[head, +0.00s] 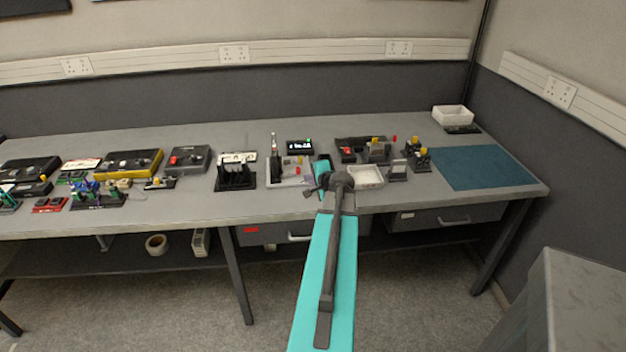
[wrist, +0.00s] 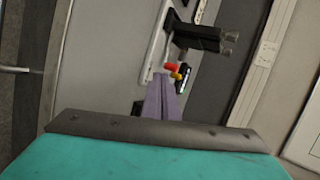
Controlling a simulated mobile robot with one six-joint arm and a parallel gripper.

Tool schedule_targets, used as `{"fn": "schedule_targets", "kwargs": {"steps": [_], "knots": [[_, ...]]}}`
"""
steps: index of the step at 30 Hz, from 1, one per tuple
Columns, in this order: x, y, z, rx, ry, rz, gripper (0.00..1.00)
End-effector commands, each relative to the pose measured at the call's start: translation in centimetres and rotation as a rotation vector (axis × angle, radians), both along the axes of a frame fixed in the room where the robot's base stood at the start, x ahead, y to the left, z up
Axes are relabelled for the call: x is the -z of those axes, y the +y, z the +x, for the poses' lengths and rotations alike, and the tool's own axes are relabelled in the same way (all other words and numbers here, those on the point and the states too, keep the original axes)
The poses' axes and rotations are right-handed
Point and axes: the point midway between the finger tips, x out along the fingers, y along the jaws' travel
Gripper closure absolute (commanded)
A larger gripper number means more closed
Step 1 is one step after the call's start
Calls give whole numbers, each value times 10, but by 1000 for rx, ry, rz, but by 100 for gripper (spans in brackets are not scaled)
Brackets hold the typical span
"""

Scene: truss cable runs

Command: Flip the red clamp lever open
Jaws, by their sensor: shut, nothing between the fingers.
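A small red part (head: 299,160), which looks like the red lever, stands on a light plate (head: 275,184) in front of a small display. In the wrist view the red part (wrist: 171,66) shows just past my fingertips, with a yellow part (wrist: 178,75) beside it. My gripper (wrist: 160,78) is shut and empty, its two purple-grey fingers together and pointing toward the red part. I cannot tell whether the tips touch it. In the head view my gripper (head: 309,192) is over the front of the bench, partly hidden by my wrist. The lever's exact position is too small to tell.
A black upright device (head: 275,166) stands on the plate left of the red part, with the display (head: 300,147) behind. A white tray (head: 366,177) lies close right of my wrist. A black rack (head: 235,178) stands left. The blue mat (head: 481,168) is clear.

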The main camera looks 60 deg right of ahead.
Motion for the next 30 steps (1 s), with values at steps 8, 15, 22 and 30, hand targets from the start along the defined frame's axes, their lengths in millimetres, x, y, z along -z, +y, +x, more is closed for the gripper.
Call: {"fn": "schedule_targets", "kwargs": {"steps": [8,15,22,30], "knots": [[8,-17,22,1,0,1,100],[9,-29,37,1,0,0,100],[10,-33,45,2,1,-1,100],[10,-34,45,2,0,0,100]]}}
